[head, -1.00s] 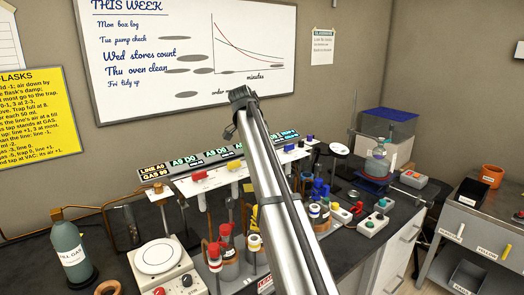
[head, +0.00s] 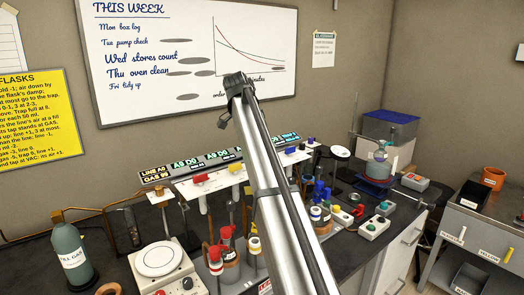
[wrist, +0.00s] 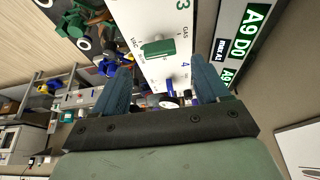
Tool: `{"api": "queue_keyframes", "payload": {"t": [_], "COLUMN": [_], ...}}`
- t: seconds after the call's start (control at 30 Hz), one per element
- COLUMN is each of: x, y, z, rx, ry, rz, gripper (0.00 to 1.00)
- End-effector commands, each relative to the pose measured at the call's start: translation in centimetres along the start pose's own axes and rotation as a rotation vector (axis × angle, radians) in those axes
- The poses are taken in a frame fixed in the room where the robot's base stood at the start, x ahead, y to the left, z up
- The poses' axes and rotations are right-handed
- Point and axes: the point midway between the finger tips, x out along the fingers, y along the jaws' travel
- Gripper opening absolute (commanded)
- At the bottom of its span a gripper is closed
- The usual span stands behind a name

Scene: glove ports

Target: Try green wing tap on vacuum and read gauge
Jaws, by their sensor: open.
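The green wing tap (wrist: 158,48) is on a white panel (wrist: 166,14) in the wrist view, with its wing lying across the picture. "GAS" and "VAC" are printed beside it; I cannot tell surely which mark it points to. My gripper (wrist: 160,66) is open and empty, one finger low on each side, with the tap ahead of the gap and apart from the fingers. A dark display (wrist: 246,35) right of the panel reads A9 D0 in green. In the head view, the display strip (head: 156,173) shows LINE A0; my arm hides the green tap and my gripper.
The red tap (head: 200,178) and yellow tap (head: 234,167) are on the same rail, with a blue tap (head: 311,141) further right. Red-capped flasks (head: 215,257) stand below. A hotplate (head: 158,260) and gas bottle (head: 73,256) are at left. Tubes and clutter crowd the bench.

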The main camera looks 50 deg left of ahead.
Motion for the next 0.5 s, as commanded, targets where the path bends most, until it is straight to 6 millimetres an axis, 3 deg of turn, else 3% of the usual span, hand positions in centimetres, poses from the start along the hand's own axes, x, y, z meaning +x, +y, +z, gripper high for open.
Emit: {"api": "queue_keyframes", "payload": {"t": [0.2, 0.5], "x": [-4.5, -7.9], "y": [-0.1, 0.0], "z": [0.0, 0.0], "rx": [0.000, 0.000], "ry": [0.000, -0.001], "rz": [-0.001, 0.001], "gripper": [0.74, 0.74]}}
